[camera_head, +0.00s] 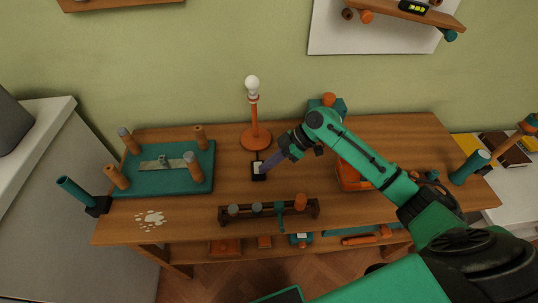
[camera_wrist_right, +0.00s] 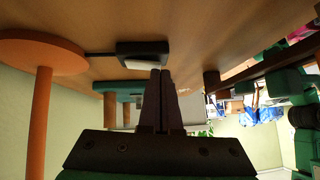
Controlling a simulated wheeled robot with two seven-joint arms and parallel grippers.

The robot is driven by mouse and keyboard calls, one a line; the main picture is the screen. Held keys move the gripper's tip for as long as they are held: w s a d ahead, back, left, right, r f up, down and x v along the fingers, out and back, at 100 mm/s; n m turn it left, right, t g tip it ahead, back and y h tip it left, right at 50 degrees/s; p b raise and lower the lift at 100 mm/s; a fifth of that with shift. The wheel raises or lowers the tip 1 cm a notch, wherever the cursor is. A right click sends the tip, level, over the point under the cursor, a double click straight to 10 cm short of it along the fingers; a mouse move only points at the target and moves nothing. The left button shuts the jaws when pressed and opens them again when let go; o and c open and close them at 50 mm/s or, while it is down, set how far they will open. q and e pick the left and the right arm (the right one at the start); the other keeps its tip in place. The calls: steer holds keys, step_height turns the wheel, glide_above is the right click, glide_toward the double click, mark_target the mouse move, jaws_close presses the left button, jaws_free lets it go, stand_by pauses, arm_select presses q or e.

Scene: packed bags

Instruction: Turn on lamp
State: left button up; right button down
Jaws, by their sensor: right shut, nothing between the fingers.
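The lamp (camera_head: 255,128) stands at the back of the wooden table, with an orange base and stem and a bare white bulb (camera_head: 252,82). I cannot tell whether the bulb is lit. A dark cord runs from its base to a small black switch box (camera_head: 259,176) in front of it. My right gripper (camera_head: 263,172) is shut and empty, its fingertips at the switch box. In the right wrist view the fingertips (camera_wrist_right: 160,73) are close to the white rocker (camera_wrist_right: 147,65) on the black box (camera_wrist_right: 142,48); contact is unclear. The orange lamp base (camera_wrist_right: 40,50) is beside them. My left gripper is not visible.
A teal board with pegs (camera_head: 160,180) lies left of the lamp. A dark wooden rack (camera_head: 268,211) with several tools stands near the front edge. An orange item (camera_head: 352,176) lies partly behind my right arm. White bits (camera_head: 150,217) lie at front left.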

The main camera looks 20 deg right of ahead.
steer(key=shift+f, duration=0.4)
steer(key=shift+s, duration=0.15)
steer(key=shift+w+d+r+b, duration=0.15)
steer(key=shift+w+r+b, duration=0.2)
steer(key=shift+w, duration=0.4)
steer(key=shift+r, duration=0.1)
